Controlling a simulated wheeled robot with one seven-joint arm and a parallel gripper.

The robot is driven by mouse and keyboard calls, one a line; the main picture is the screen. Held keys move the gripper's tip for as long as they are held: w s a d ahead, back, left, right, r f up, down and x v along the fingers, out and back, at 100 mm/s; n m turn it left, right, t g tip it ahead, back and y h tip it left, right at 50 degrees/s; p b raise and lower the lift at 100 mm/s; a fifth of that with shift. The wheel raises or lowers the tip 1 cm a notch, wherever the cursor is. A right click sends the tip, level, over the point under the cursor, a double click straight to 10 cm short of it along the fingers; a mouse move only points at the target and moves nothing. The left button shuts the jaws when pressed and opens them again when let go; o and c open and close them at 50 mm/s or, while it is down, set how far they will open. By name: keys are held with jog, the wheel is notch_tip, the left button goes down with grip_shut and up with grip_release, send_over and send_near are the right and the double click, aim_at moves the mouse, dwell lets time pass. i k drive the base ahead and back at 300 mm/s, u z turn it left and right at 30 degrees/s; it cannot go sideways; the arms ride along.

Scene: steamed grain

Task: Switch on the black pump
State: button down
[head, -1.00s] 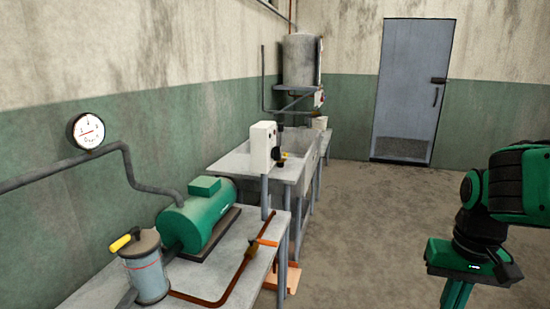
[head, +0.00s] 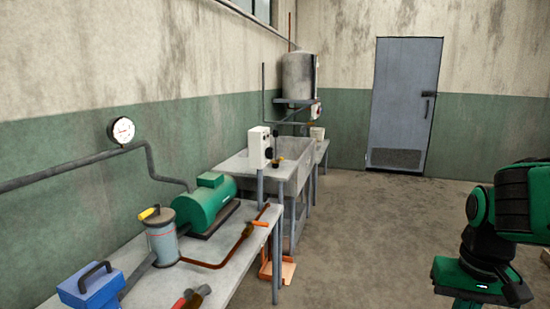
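I cannot make out a black pump. A green cylindrical machine (head: 205,208), like a pump or motor, lies on a dark base on the near bench, joined to a grey wall pipe. A grey-blue canister (head: 163,243) with a yellow-handled lever stands in front of it. A white box (head: 259,147) with dark knob-like parts on its side stands at the corner of the further sink unit. Part of my green and black arm shows at the right edge, well away from the bench. My gripper is not in view.
The near bench (head: 232,262) also bears a blue toolbox (head: 90,288), a red-handled tool (head: 188,298) and a copper-coloured pipe (head: 232,248). Beyond are a sink (head: 298,150), a wall tank (head: 298,76) and a grey door (head: 404,104). A gauge (head: 122,130) hangs left.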

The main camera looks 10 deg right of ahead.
aim_at(269, 152)
jog(key=k, duration=0.55)
jog(key=z, duration=0.35)
jog(key=i, duration=2.05)
jog(key=u, duration=0.55)
